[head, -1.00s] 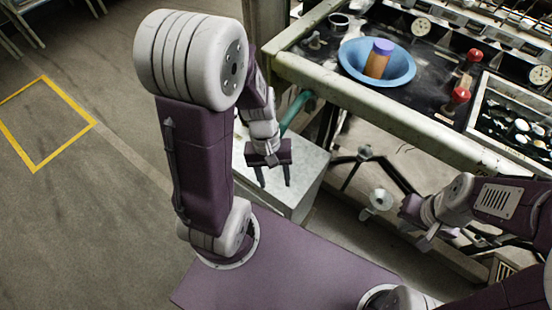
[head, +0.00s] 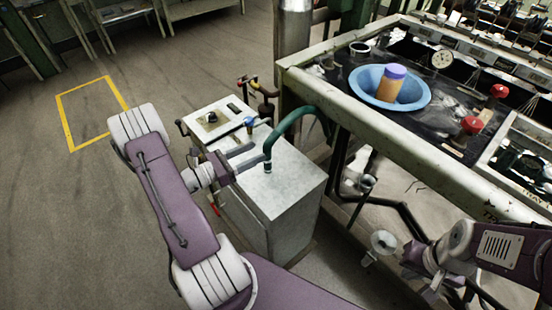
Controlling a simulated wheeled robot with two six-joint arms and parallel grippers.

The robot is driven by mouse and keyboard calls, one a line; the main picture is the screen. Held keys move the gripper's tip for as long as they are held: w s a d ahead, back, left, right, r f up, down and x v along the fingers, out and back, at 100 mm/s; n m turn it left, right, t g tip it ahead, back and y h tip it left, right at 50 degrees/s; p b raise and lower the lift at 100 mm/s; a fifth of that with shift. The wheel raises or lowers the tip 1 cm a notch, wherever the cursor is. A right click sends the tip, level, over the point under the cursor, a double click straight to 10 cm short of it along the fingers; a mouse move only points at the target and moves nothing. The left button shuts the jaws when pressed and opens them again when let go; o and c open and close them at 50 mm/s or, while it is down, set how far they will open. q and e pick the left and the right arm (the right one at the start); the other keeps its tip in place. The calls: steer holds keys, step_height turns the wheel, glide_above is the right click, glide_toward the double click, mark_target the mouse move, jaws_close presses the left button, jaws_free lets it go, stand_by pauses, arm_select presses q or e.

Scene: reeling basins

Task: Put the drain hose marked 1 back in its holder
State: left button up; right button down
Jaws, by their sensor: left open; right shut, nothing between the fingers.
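A green hose (head: 287,125) comes out from beside the basin bench and arcs down to the left. Its pale lower end is at the top of a grey box (head: 285,187); I cannot tell whether it touches or enters it. No number is readable on the hose, and I cannot make out which part is its holder. My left gripper (head: 254,154) is open and empty, over the box top, with its fingers pointing right, close beside the hose's lower end. My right gripper (head: 432,290) is shut and empty at the lower right, below the bench edge.
The bench (head: 405,140) holds a blue bowl (head: 361,82) with an orange, purple-topped container (head: 391,82), and red knobs (head: 471,125). A pale round fitting (head: 383,242) and dark pipes are below the bench. Floor at left is clear.

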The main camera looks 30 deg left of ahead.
arm_select(q)
steer(key=b+x, duration=0.2)
steer(key=x, duration=0.6)
steer(key=shift+s+d+r, duration=0.15)
steer(key=shift+d+r, duration=0.05)
steer(key=shift+d, duration=0.25)
jaws_close()
stand_by(1.0)
